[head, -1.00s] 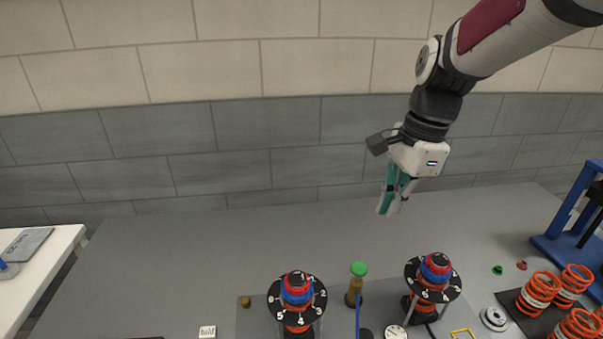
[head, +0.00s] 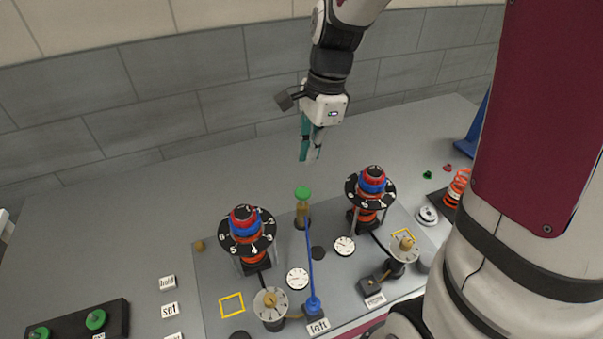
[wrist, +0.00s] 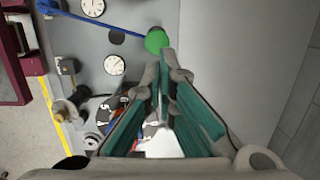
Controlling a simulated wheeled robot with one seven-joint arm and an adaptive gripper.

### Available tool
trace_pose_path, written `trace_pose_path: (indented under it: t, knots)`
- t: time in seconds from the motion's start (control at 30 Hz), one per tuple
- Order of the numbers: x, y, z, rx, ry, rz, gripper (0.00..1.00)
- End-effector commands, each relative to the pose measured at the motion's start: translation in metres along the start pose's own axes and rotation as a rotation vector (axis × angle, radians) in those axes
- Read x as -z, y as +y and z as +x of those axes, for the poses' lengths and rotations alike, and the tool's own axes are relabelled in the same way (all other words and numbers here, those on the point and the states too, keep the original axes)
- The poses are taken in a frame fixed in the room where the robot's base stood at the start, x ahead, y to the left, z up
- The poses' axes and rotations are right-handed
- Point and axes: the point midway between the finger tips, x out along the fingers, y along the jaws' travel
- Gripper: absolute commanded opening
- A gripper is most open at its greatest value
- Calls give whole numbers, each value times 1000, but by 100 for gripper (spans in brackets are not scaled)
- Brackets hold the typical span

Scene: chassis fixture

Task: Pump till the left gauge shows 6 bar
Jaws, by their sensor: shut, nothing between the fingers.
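My gripper (head: 309,156) is shut and empty, pointing down above the bench behind the fixture. In the wrist view its fingertips (wrist: 165,58) appear close to the green knob (wrist: 157,40), with a gap in the head view. That green knob (head: 302,193) tops a brass post (head: 302,211). A blue rod (head: 310,265) appears to run from near the post to a blue piece (head: 313,304) by the "left" label (head: 318,327). The left gauge (head: 297,279) is a white dial; its needle is too small to read. The right gauge (head: 344,246) is similar.
Two black numbered discs with red and blue tops, left (head: 246,231) and right (head: 371,188), flank the post. Brass-knobbed valves (head: 270,299) stand in front. A black box with green buttons (head: 95,320) is at lower left. The bench behind the fixture is clear.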

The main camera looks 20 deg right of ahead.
Motion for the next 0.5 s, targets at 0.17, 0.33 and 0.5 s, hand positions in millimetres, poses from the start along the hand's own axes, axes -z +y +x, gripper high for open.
trace_pose_path:
  t: [0.17, 0.33, 0.5]
  knots:
    - [0, 1, 36, -5, -1, 1, 0]
    - [0, 1, 61, -3, 0, 1, 0]
    - [0, 1, 75, -1, 0, 0, 0]
